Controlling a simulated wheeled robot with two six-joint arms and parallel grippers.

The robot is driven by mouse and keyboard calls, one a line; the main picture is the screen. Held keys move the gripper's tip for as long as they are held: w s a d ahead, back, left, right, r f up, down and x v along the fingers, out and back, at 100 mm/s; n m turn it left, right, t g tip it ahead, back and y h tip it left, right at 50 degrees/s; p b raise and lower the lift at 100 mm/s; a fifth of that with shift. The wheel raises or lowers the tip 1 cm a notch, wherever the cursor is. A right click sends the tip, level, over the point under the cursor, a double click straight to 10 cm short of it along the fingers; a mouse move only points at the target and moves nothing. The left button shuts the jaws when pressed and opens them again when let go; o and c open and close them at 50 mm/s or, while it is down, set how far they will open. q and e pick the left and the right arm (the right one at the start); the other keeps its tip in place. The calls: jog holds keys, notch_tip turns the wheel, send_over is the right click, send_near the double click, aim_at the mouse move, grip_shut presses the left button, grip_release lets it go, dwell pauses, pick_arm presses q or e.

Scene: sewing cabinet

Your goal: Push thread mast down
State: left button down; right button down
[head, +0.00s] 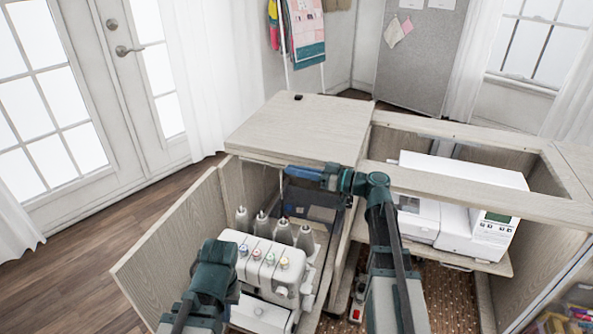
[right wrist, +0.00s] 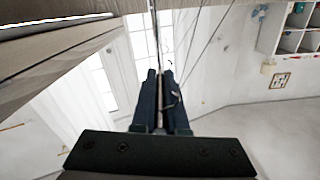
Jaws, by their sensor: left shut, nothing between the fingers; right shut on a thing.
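The thread mast shows as a thin upright rod (right wrist: 155,35) in the right wrist view, rising between the two dark fingers of my right gripper (right wrist: 162,88). In the head view my right gripper (head: 297,173) reaches left from its wrist, above the cones, and is shut on the mast. The white serger (head: 267,262) stands below, with several pale thread cones (head: 262,225) behind its coloured dials. My left arm comes in at the lower left, in front of the serger's left side. Its fingers do not show. The mast's lower end is hard to make out.
A wooden cabinet lid (head: 300,125) lies just beyond my right gripper. The open cabinet door (head: 180,250) is at the left. A white sewing machine (head: 460,205) sits in the right bay behind a wooden rail (head: 470,194). Floor is clear left of the door.

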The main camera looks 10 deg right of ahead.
notch_tip(320, 180, down, 11)
jog(key=b, duration=0.9)
jog(key=c, duration=1.1)
grip_release()
jog(key=shift+f, duration=0.1)
jog(key=shift+o, duration=0.8)
jog(key=v, duration=1.4)
